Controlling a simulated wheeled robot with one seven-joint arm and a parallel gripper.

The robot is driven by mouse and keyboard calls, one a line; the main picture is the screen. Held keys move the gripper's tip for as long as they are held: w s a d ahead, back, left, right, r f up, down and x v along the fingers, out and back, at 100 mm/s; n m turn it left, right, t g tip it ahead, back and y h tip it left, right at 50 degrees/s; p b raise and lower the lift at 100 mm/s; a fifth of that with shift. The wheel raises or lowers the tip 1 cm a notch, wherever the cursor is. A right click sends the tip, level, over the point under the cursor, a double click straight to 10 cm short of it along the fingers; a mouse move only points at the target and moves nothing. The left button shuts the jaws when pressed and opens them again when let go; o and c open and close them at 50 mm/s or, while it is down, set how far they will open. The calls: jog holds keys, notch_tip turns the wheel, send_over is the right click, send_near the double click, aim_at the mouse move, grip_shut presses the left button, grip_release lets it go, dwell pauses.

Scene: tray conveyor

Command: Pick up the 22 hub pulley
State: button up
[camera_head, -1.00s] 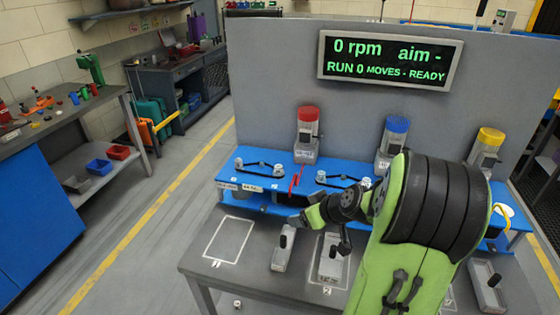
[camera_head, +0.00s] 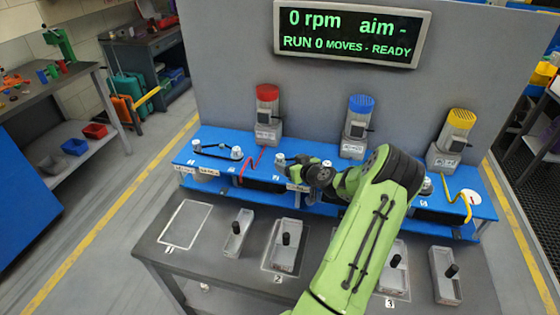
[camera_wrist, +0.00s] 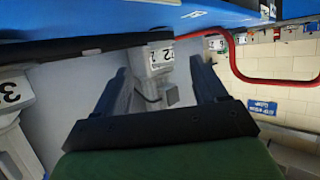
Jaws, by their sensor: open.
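In the wrist view, a pale grey-white part marked 22 (camera_wrist: 161,58), with a smaller 2 under it, stands between the two dark fingers of my gripper (camera_wrist: 158,78). It appears to be the 22 hub pulley. The fingers are spread, one on each side, with visible gaps. In the head view my gripper (camera_head: 294,163) is over the middle of the blue bench (camera_head: 215,184), close to a pale pulley (camera_head: 281,158) at the second station. My wrist hides part of that station, and I cannot read the pulley's number there.
A red cable (camera_head: 252,165) runs just left of my gripper; it curves at the right in the wrist view. Red (camera_head: 267,110), blue (camera_head: 358,123) and yellow (camera_head: 454,135) topped motors stand behind. Grey trays with black knobs (camera_head: 287,240) stand on the front table; the outlined area (camera_head: 186,224) is empty.

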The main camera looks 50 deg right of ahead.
aim_at(282, 160)
jog(key=x, duration=0.5)
jog(key=shift+w+f, duration=0.2)
jog(key=shift+f, duration=0.05)
jog(key=shift+s+a+r, duration=0.1)
jog(key=shift+c, duration=0.6)
jog(key=c, duration=0.9)
jog(key=shift+c, duration=0.7)
jog(key=shift+r, duration=0.1)
